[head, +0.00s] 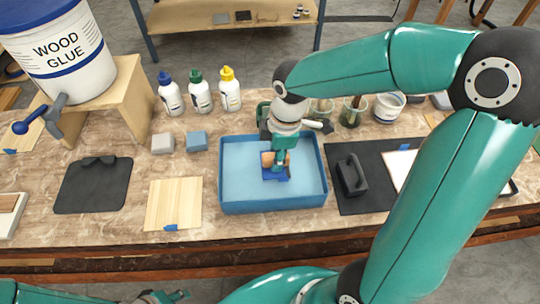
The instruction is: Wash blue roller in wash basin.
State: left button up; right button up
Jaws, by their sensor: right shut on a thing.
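The wash basin (272,205) is a blue rectangular tray with light blue water in it, at the middle of the bench. My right gripper (280,160) reaches down into it from above and is shut on the blue roller (275,176). The roller shows as a dark blue piece with a wooden-coloured part, inside the basin near its middle. The gripper partly hides it, and I cannot tell how deep it sits in the water. My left gripper (168,297) shows only in part at the bottom edge, in front of the bench; its fingers are unclear.
A wood glue bucket (60,50) stands on a wooden stand (118,95) at the left. Several bottles (200,94) and two sponges (197,141) stand behind. A board (173,204) and dark mat (93,190) lie left; another dark mat (352,203) lies right of the basin.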

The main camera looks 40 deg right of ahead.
jog(key=shift+w+a+r+p, duration=0.25)
jog(key=shift+a+r+p, duration=0.2)
jog(key=shift+r+p, duration=0.55)
jog(key=shift+w+a+r+p, duration=0.2)
jog(key=shift+a+r+p, duration=0.25)
jog(key=shift+r+p, duration=0.5)
jog(key=shift+w+a+r+p, duration=0.25)
jog(key=shift+a+r+p, duration=0.35)
jog(key=shift+r, duration=0.7)
jog(key=shift+d, duration=0.2)
notch_tip(320, 180, up, 5)
jog(key=p, duration=0.4)
